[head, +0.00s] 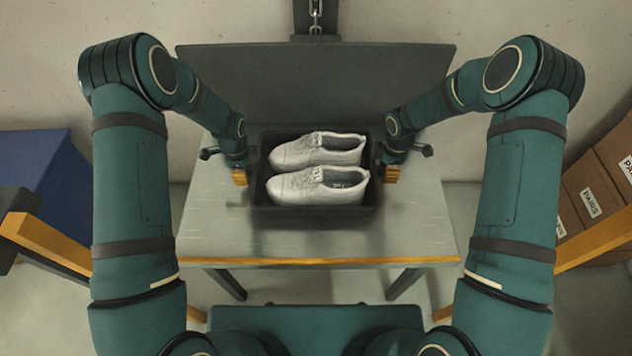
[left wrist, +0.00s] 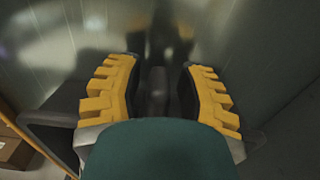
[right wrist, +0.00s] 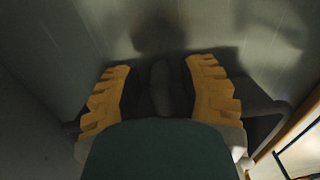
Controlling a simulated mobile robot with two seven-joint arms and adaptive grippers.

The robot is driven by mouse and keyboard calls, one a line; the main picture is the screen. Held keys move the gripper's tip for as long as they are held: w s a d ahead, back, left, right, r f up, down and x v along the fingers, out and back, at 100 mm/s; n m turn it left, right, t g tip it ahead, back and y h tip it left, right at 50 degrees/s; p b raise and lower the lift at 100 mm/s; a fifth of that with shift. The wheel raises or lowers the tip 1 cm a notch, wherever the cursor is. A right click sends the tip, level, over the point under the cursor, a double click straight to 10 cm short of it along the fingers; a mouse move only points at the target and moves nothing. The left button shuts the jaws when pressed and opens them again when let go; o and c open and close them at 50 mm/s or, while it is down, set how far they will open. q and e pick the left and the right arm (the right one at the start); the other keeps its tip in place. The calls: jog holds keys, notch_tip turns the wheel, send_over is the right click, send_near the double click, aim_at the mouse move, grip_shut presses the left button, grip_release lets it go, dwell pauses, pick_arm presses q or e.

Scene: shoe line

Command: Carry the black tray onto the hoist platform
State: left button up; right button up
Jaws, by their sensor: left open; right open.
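The black tray (head: 315,212) sits level on the grey hoist platform (head: 410,228), near its middle, with a pair of pale grey shoes (head: 318,186) in it. My left gripper (head: 240,177) is at the tray's left side and my right gripper (head: 391,174) is at its right side. Both have their fingers apart. In the left wrist view (left wrist: 158,66) and the right wrist view (right wrist: 160,66), a dark shape lies between the yellow fingers. I cannot tell whether it is a tray handle or whether the fingers touch it.
A dark upright panel (head: 315,85) stands behind the platform, with a chain (head: 316,15) above it. The platform has a yellow front edge (head: 320,261). Brown boxes (head: 598,185) stand at the right and a blue object (head: 35,170) at the left. The platform is clear around the tray.

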pick_arm(q)
notch_tip(320, 180, up, 10)
jog(key=shift+r, duration=0.15)
pick_arm(e)
jog(key=shift+r, duration=0.1)
notch_tip(320, 180, up, 12)
dwell(0.4)
pick_arm(q)
jog(key=shift+s, duration=0.1)
pick_arm(e)
jog(key=shift+s, duration=0.1)
dwell(0.3)
